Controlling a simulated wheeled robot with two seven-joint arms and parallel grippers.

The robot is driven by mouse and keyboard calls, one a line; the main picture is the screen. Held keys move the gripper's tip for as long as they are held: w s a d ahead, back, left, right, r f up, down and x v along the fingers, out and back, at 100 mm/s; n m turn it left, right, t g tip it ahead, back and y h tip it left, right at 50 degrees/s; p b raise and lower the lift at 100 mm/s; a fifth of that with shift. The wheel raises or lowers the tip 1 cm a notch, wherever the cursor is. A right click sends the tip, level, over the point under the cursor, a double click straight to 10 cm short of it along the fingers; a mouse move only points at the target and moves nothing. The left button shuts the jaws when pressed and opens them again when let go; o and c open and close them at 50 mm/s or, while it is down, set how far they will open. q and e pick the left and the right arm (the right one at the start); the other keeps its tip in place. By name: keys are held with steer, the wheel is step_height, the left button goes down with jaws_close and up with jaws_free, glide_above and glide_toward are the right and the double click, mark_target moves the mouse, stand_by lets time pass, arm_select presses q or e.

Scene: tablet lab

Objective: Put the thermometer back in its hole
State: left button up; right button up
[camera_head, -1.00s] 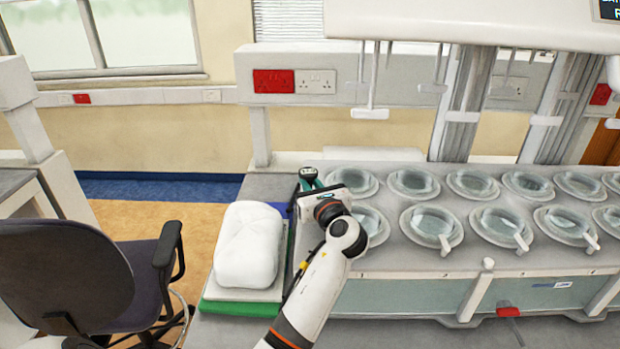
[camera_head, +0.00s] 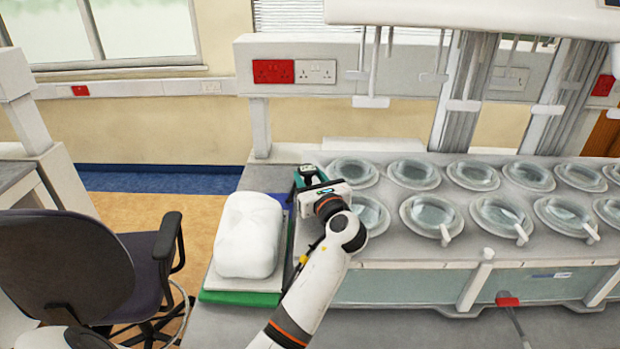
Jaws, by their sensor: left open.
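My left gripper (camera_head: 310,175) is open at the left end of the water bath (camera_head: 390,248). Its teal fingers appear on either side of a small dark-topped device (camera_head: 308,169), which looks like the thermometer's head. I cannot tell whether the fingers touch it. The thermometer's lower part and any hole under it are hidden by the gripper and wrist. My right gripper is not in view.
Several vessels with clear lids (camera_head: 432,218) sit in two rows on the bath. A white wrapped bundle (camera_head: 248,235) lies on a green-edged stack left of my arm. A red-handled valve (camera_head: 508,300) sticks out in front. A chair (camera_head: 75,270) stands left.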

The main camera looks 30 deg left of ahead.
arm_select(q)
steer(key=b+v, duration=0.3)
steer(key=v, duration=0.8)
steer(key=shift+s+d, duration=0.35)
steer(key=shift+d, duration=0.05)
